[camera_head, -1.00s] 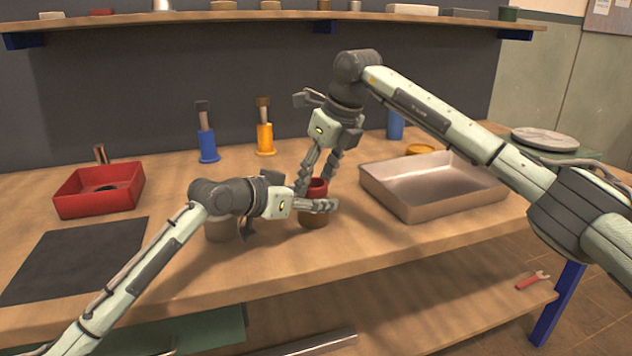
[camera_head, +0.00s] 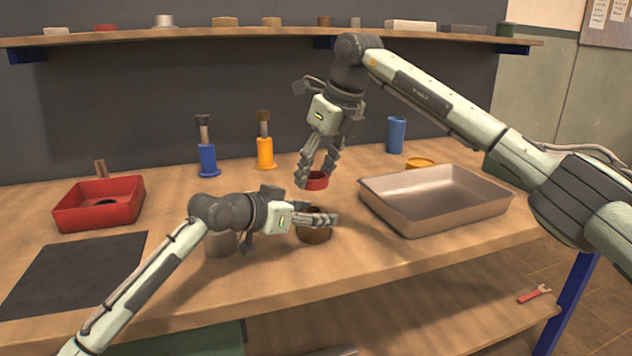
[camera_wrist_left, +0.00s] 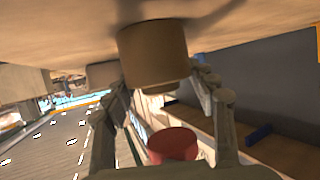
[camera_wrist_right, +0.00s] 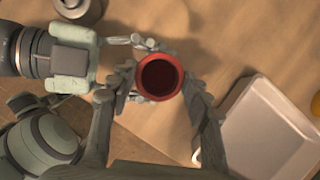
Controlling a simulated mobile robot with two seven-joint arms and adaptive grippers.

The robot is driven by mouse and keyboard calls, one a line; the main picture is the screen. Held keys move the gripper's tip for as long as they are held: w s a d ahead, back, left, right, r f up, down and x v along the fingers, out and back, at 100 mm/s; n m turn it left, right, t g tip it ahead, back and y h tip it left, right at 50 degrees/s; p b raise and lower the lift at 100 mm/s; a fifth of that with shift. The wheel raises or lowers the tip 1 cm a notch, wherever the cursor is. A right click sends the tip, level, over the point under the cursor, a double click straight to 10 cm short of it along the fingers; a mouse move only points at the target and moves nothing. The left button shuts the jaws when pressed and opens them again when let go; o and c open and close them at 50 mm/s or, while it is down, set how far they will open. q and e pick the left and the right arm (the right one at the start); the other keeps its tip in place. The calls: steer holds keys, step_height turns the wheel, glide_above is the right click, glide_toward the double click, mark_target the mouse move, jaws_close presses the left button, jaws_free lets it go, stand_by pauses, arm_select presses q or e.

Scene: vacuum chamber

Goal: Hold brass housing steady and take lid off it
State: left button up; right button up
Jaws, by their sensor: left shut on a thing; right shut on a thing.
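The brass housing (camera_head: 314,236) stands upright on the bench; it also shows as a brown cylinder in the left wrist view (camera_wrist_left: 153,55). My left gripper (camera_head: 322,219) is shut on it from the left side, its fingers partly covering it. The lid (camera_head: 317,182) is red and round, and is off the housing, a little above it with a gap between. My right gripper (camera_head: 315,172) is shut on the lid from above. The lid also shows between the fingers in the right wrist view (camera_wrist_right: 159,78) and in the left wrist view (camera_wrist_left: 172,143).
A metal tray (camera_head: 440,225) stands close on the right. A grey cylinder (camera_head: 220,243) stands behind my left wrist. A red bin (camera_head: 72,210) and dark mat (camera_head: 75,272) are at left. Blue (camera_head: 207,158) and orange (camera_head: 265,152) upright items and a blue cup (camera_head: 396,135) stand at the back.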

arm_select(q)
steer(key=o, duration=1.8)
steer(key=shift+c, duration=0.2)
